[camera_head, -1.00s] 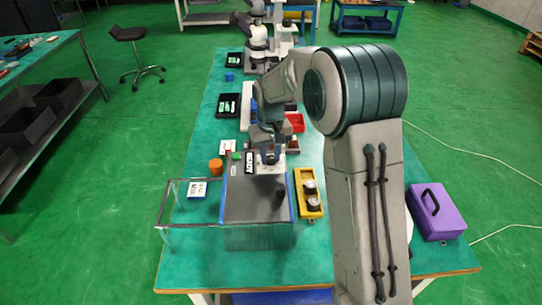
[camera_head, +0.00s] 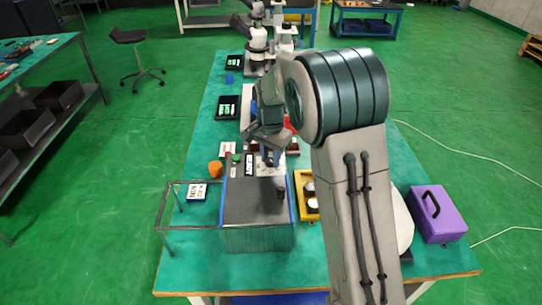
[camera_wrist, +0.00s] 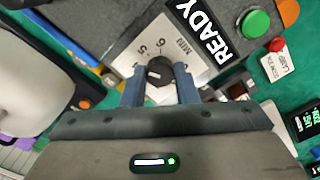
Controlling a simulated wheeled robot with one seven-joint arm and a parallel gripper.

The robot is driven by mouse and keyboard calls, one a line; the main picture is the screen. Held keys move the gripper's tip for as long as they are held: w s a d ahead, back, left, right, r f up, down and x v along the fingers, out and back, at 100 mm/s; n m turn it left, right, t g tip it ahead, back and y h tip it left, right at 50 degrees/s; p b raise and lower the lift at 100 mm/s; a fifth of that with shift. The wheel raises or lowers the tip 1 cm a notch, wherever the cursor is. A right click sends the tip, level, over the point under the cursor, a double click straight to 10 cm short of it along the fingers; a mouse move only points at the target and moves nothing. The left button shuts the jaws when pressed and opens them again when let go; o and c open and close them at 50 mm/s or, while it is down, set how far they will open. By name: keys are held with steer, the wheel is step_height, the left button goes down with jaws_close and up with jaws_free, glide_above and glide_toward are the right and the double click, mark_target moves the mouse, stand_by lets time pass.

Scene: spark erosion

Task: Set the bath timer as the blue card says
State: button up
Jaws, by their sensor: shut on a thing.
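The bath timer is a black knob (camera_wrist: 160,72) on a pale dial plate (camera_wrist: 125,62) marked with numbers, among them 5 and 6, and MIN, in the wrist view. My gripper (camera_wrist: 160,84) is shut on the knob, one finger on each side; it shows in the head view (camera_head: 271,158) over the far end of the dark-topped bath unit (camera_head: 250,200). A READY label (camera_wrist: 208,35) and a green button (camera_wrist: 256,23) are beside the dial.
An orange cylinder (camera_head: 215,169) stands behind the card. A yellow tray (camera_head: 312,206) with dark round pieces is to the right, partly hidden by my arm. A purple case (camera_head: 437,213) sits at the right.

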steer(key=m, duration=0.3)
steer(key=shift+r+m+p, duration=0.1)
steer(key=shift+m+p, duration=0.2)
steer(key=shift+m, duration=0.1)
steer(key=m+p, duration=0.1)
steer(key=m, duration=0.2)
steer(key=shift+m, duration=0.3)
steer(key=m+p, duration=0.1)
steer(key=m, duration=0.2)
steer(key=shift+m, duration=0.3)
steer(key=shift+m+p, duration=0.7)
steer(key=shift+m, duration=0.8)
steer(key=shift+w, duration=0.1)
steer(key=o, duration=1)
